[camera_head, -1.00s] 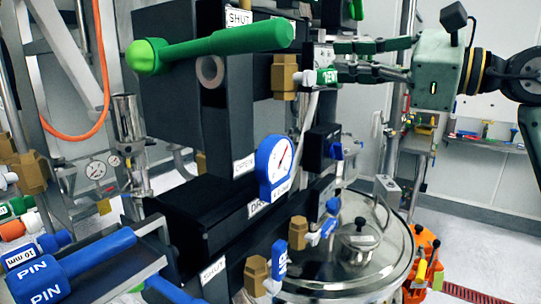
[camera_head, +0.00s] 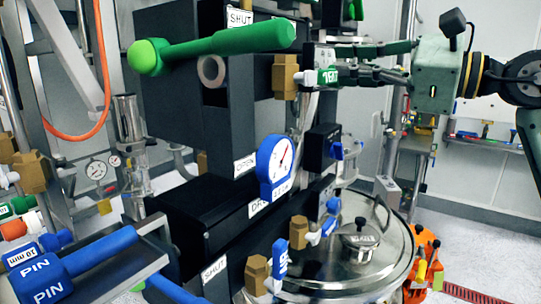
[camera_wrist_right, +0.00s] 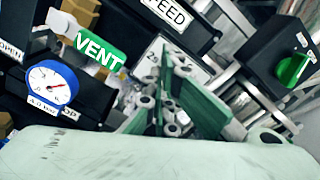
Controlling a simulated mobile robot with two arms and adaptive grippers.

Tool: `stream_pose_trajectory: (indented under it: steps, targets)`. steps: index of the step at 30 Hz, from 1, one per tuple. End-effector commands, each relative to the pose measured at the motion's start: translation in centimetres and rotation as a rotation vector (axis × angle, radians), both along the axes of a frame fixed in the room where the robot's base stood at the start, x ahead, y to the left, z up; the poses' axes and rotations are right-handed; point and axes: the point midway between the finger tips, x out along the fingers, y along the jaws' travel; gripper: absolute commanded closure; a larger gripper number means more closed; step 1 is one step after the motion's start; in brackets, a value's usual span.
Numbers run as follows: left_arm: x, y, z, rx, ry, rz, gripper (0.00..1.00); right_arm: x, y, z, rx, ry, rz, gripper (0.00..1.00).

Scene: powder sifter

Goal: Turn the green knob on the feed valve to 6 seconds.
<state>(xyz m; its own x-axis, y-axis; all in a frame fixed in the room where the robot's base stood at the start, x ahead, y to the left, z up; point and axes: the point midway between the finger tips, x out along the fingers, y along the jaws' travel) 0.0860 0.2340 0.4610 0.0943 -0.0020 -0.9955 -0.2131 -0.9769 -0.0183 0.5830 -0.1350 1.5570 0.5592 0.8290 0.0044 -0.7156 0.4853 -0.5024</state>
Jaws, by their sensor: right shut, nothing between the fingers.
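A green knob (camera_wrist_right: 292,70) sits on a dark box at the right of the right wrist view. White marks beside it are too small to read, so its setting cannot be told. I cannot make out this knob in the head view. A FEED label (camera_wrist_right: 165,12) shows at the top of the wrist view. My right gripper (camera_head: 340,62) is shut and empty, its fingers pointing left close to the green VENT handle (camera_head: 327,76). In the wrist view the fingers (camera_wrist_right: 165,65) lie left of the knob, apart from it. My left gripper is not in view.
A long green lever (camera_head: 225,41) crosses the upper left. A blue-rimmed gauge (camera_head: 275,166) and a blue knob (camera_head: 336,150) are below the right gripper. A round steel lid (camera_head: 365,262) lies lower right. Blue PIN handles (camera_head: 70,268) fill the lower left.

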Motion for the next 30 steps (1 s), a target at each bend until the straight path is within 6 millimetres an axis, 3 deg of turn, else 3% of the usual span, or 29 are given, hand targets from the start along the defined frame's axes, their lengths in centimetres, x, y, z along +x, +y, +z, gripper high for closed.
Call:
stream_pose_trajectory:
  steps: [30]
  targets:
    - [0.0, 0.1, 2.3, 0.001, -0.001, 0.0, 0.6, 1.8, -1.1, 1.0, -0.001, 0.004, -0.003, 1.0]
